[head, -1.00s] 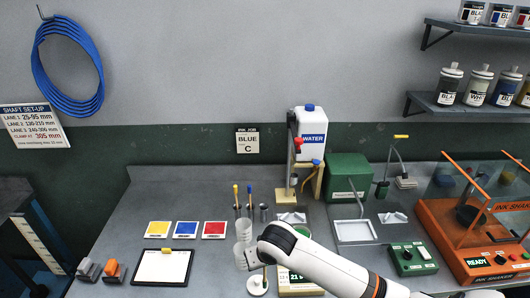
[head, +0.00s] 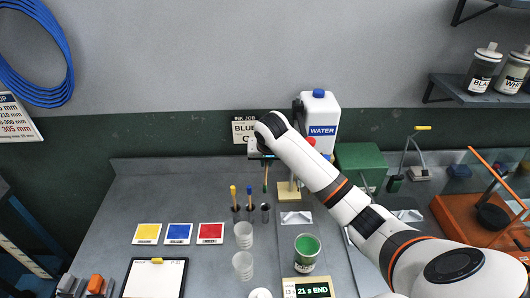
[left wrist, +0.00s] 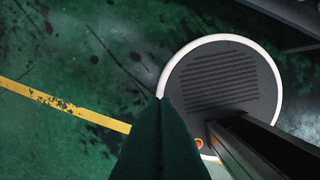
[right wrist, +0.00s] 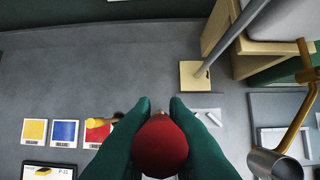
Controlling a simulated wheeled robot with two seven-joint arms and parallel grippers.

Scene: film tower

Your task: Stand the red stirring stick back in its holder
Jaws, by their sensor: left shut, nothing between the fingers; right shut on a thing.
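My right gripper (head: 264,158) is raised above the back of the bench in the head view. It is shut on the red stirring stick (right wrist: 160,146), whose rounded red end shows between the green fingers in the right wrist view. A thin part hangs below the gripper in the head view. My left gripper (left wrist: 160,102) is shut and empty above the green floor.
Clear cups (head: 243,235) stand just in front of the holder. A green ink can (head: 307,250) stands on the scale (head: 308,288). The wooden stand (head: 288,192) and water jug (head: 320,122) are close on the right. Colour cards (head: 179,233) lie left.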

